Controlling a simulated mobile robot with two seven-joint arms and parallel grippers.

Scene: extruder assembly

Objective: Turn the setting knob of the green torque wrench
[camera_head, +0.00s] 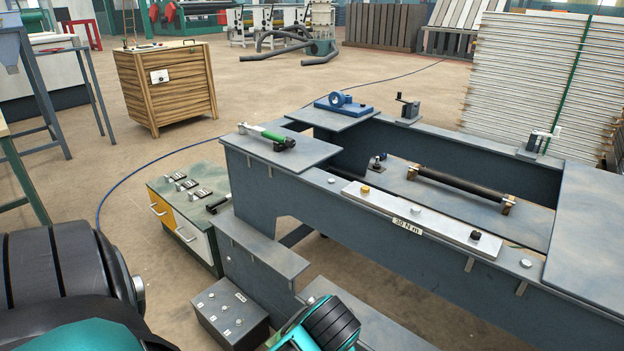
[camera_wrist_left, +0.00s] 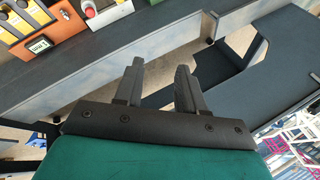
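The green torque wrench (camera_head: 272,135) lies on a grey plate (camera_head: 308,152) at the left end of the large grey frame in the head view. It has a green middle, a pale section toward its left end and a thicker dark part at its right end. Which end carries the setting knob is too small to tell. My left gripper (camera_wrist_left: 160,65) shows in the left wrist view with its two dark fingers apart and nothing between them. The wrench is not recognisable in that view. No right gripper fingers show in either view.
A blue fixture (camera_head: 343,104) sits on another plate behind the wrench. A dark roller (camera_head: 460,183) and a light bar labelled "30 N m" (camera_head: 420,218) lie on the frame. A drawer cabinet (camera_head: 180,223) and a grey box (camera_head: 230,315) stand low at the left.

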